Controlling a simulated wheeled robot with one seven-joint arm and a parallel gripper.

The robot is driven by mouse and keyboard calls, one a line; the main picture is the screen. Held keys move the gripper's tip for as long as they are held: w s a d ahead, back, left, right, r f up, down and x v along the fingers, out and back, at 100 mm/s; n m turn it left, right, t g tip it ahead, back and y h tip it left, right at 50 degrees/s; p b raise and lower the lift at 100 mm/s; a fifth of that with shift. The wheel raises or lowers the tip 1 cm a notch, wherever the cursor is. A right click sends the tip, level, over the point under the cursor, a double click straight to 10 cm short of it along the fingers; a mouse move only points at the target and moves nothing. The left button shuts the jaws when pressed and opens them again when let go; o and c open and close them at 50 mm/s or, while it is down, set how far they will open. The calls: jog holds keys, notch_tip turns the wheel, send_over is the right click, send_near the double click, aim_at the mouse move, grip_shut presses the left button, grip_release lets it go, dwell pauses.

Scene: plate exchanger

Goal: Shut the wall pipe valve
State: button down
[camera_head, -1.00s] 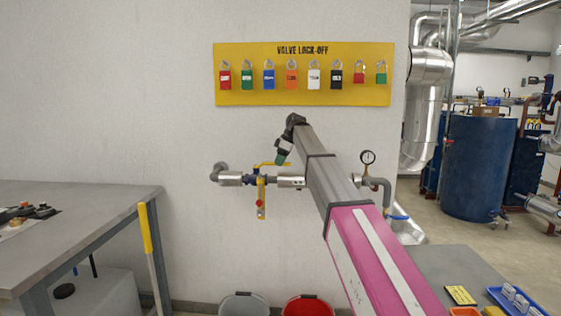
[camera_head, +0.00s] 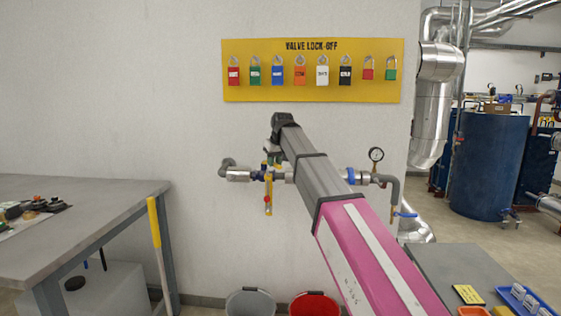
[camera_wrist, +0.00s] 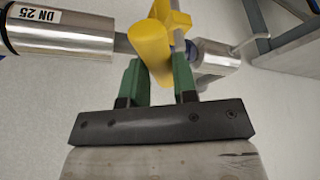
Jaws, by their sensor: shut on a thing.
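The pipe valve sits on a short grey and metal pipe (camera_head: 238,175) along the wall. Its yellow lever handle (camera_wrist: 150,48) is between my gripper's green fingers in the wrist view. My gripper (camera_wrist: 160,82) is shut on the lever; in the head view my gripper (camera_head: 272,158) is at the valve, at the far end of my arm. The lever points toward the wrist camera and lies across the pipe there. In the head view my gripper hides most of the lever. A yellow hanging part (camera_head: 268,200) with a red spot is below the valve.
A pressure gauge (camera_head: 376,155) stands on the pipe to the right. A yellow lock-off board (camera_head: 310,94) with several padlocks is above. A grey bench (camera_head: 110,195) is at left, with buckets (camera_head: 313,305) on the floor below.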

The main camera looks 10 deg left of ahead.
aim_at(266, 161)
jog(key=a+m, duration=0.1)
jog(key=s+a+m+h, duration=0.1)
jog(key=a+m, duration=0.1)
jog(key=shift+s+a+m, duration=0.1)
jog(key=shift+s+m, duration=0.15)
jog(key=shift+m, duration=0.05)
jog(key=shift+s+a+m+t+h, duration=0.15)
jog(key=shift+a+m+h, duration=0.2)
jog(key=shift+a+m, duration=0.35)
jog(key=shift+s+a+m+t+h, duration=0.15)
jog(key=shift+a+m+h, duration=0.2)
jog(key=shift+a+m, duration=0.3)
jog(key=shift+w, duration=0.1)
jog(key=c, duration=0.9)
grip_release()
jog(key=v, duration=1)
jog(key=shift+r, duration=0.35)
jog(key=shift+s, duration=0.25)
